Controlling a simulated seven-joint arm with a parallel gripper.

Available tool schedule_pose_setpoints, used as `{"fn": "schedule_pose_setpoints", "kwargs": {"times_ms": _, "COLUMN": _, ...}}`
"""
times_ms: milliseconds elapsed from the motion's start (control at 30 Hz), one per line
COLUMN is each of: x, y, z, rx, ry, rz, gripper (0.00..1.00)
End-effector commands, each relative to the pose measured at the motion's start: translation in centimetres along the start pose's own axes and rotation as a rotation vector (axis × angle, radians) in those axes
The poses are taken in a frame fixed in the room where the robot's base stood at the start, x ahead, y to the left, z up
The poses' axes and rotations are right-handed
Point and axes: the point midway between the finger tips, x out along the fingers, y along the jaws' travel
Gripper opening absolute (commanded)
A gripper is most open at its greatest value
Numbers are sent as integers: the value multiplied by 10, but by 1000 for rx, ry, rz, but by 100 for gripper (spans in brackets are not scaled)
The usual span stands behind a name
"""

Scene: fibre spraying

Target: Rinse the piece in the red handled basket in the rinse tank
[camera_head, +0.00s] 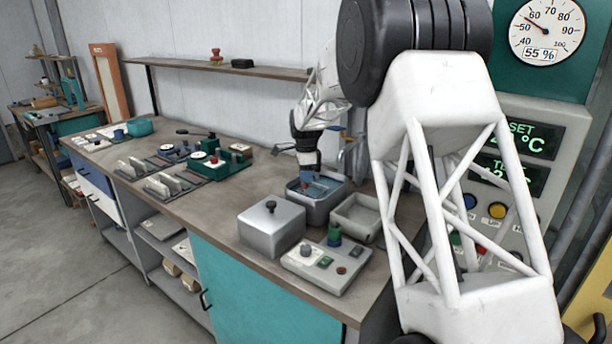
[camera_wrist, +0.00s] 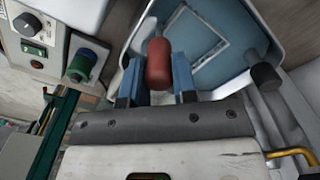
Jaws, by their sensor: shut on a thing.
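My gripper (camera_wrist: 158,75) is shut on a red handle (camera_wrist: 158,60), with its blue fingers on either side of it in the wrist view. In the head view my gripper (camera_head: 308,174) points down into an open metal tank (camera_head: 310,213) on the bench. The tank's grey rim also shows in the wrist view (camera_wrist: 268,38), with blue liquid inside it. A pale-edged square outline (camera_wrist: 207,58) shows in the liquid beyond the handle. I cannot tell whether it is the basket or the tank's floor. The piece cannot be made out.
A lidded metal box (camera_head: 270,228) stands left of the tank, and an open grey tray (camera_head: 357,217) to its right. A control box (camera_head: 327,265) with a knob and green cylinder stands in front. Green fixtures and racks (camera_head: 218,160) occupy the bench further left.

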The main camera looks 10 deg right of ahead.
Motion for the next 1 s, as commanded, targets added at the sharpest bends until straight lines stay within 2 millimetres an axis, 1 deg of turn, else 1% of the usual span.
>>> {"fn": "schedule_pose_setpoints", "kwargs": {"times_ms": 433, "x": 18, "y": 0, "z": 0, "rx": 0, "ry": 0, "rz": 0, "gripper": 0}}
{"fn": "schedule_pose_setpoints", "kwargs": {"times_ms": 833, "x": 20, "y": 0, "z": 0, "rx": 0, "ry": 0, "rz": 0, "gripper": 0}}
{"fn": "schedule_pose_setpoints", "kwargs": {"times_ms": 1000, "x": 17, "y": 0, "z": 0, "rx": 0, "ry": 0, "rz": -1, "gripper": 0}}
